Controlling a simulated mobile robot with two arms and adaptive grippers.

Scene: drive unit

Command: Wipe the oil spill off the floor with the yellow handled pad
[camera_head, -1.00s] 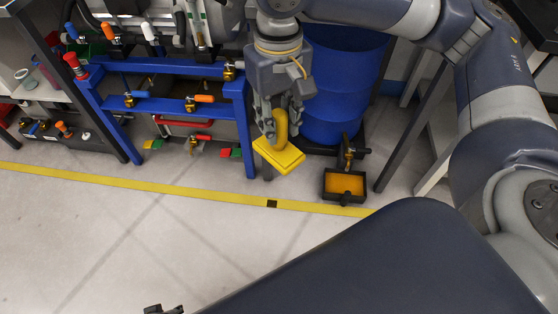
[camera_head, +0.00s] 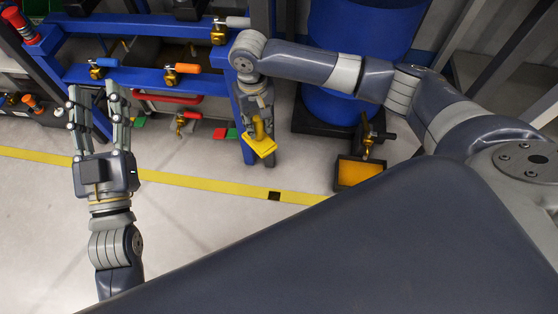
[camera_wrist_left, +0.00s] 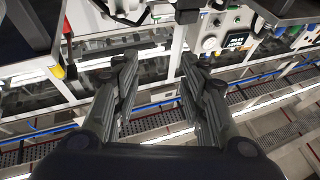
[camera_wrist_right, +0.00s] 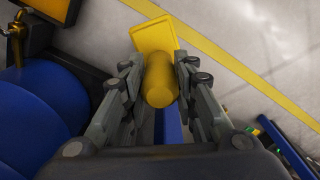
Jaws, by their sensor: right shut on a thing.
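The yellow pad (camera_head: 263,149) with its upright rounded handle is held by my right gripper (camera_head: 258,122) in front of the blue frame, to the left of the blue drum. In the right wrist view the fingers close on both sides of the handle (camera_wrist_right: 161,82), and the flat pad (camera_wrist_right: 153,35) extends beyond the fingertips above the floor. My left gripper (camera_head: 97,94) is open and empty at the left, pointing up the picture; its spread fingers also show in the left wrist view (camera_wrist_left: 160,65). I cannot make out an oil spill on the visible floor.
A blue drum (camera_head: 345,95) stands behind a brass tap above a black tray of orange liquid (camera_head: 360,173). The blue frame (camera_head: 150,79) carries several colored-handled valves. A yellow line (camera_head: 210,183) with a small black mark crosses the pale floor. My dark body fills the bottom right.

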